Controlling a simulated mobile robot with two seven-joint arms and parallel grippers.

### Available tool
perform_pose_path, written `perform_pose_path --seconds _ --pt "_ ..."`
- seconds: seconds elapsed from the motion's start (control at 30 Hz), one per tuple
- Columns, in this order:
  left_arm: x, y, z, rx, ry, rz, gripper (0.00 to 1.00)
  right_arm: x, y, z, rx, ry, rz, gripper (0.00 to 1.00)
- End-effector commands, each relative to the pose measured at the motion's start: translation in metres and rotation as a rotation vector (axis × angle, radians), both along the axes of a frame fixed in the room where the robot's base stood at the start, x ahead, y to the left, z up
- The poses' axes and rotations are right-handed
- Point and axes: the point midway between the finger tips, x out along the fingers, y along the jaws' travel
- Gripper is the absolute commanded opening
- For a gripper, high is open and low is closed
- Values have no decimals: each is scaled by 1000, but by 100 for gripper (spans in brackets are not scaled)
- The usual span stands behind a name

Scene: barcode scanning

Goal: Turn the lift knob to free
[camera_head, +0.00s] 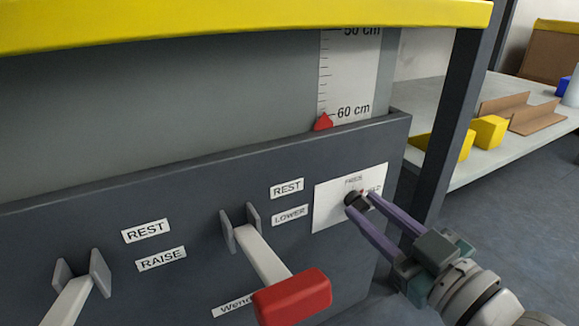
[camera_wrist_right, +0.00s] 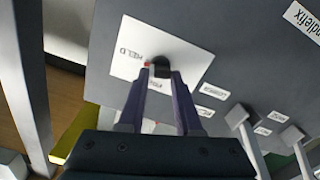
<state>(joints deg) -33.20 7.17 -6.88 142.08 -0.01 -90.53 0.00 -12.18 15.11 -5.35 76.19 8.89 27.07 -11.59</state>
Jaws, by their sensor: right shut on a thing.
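The lift knob (camera_head: 355,200) is small and dark with a red mark, on a white label plate (camera_head: 330,209) on the dark panel. The plate carries a word above the knob, too small to read surely, and HELD to its right. My right gripper (camera_head: 362,204) reaches in from the lower right, its purple fingers shut on the knob. In the right wrist view the knob (camera_wrist_right: 161,66) sits between the fingertips, its red mark toward the HELD side. My left gripper is not in view.
A lever with a red handle (camera_head: 292,297) stands out left of the knob, by the REST and LOWER labels. Another lever (camera_head: 72,300) is at the far left. A red pointer (camera_head: 323,122) sits near 60 cm on the scale. A dark post (camera_head: 452,130) stands behind my right gripper.

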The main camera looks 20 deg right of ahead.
Motion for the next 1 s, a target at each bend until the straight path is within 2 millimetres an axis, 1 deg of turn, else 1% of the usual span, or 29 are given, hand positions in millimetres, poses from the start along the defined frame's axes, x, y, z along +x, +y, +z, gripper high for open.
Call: perform_pose_path --seconds 0.03,0.1,0.4,1.0 --pt "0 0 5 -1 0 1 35 -1 0 1 -42 1 -2 0" --pt "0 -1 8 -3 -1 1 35 -1 0 0 -110 -2 -2 0" --pt "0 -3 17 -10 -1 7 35 -1 2 -1 -394 -26 -1 0" --pt "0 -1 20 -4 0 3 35 -1 3 -5 -954 -70 0 0"
